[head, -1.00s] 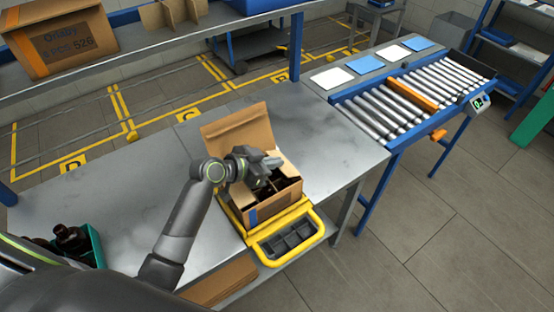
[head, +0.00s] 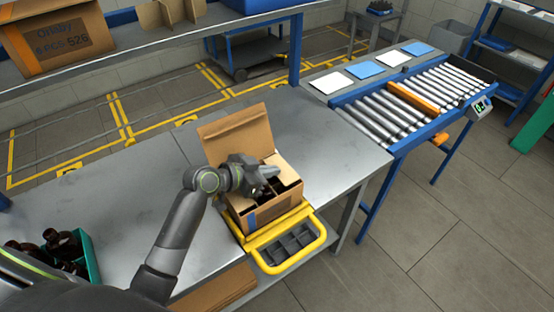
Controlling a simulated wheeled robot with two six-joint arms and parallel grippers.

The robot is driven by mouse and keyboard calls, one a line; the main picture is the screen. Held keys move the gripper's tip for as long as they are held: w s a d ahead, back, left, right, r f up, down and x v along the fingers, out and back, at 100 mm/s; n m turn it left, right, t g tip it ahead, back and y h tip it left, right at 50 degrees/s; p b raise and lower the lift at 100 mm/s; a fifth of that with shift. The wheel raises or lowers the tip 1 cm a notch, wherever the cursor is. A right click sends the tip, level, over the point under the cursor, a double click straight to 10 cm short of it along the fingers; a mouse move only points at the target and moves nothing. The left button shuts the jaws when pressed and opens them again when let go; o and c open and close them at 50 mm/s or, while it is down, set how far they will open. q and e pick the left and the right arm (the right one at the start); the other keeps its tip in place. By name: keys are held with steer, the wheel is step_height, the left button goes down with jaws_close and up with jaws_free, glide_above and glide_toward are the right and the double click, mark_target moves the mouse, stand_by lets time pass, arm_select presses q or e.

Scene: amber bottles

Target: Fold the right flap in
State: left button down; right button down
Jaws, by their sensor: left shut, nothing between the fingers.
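An open cardboard box (head: 272,210) with a blue stripe stands on the metal table, next to a yellow frame. Its back flap (head: 238,134) stands up. Dark contents and dividers show inside, partly covered by my arm; the flap on the right cannot be clearly made out. My left gripper (head: 272,171) is shut and empty above the box opening, towards its back right side. Whether it touches a flap cannot be told. My right gripper is not in view.
A yellow frame (head: 318,243) with a grey compartmented tray is at the table's front edge. A green bin (head: 93,262) with amber bottles (head: 62,243) is at lower left. A roller conveyor (head: 385,115) stands to the right. The table behind the box is clear.

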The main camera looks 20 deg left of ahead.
arm_select(q)
steer(key=shift+s+f, duration=0.15)
steer(key=shift+f, duration=0.15)
steer(key=shift+r, duration=0.1)
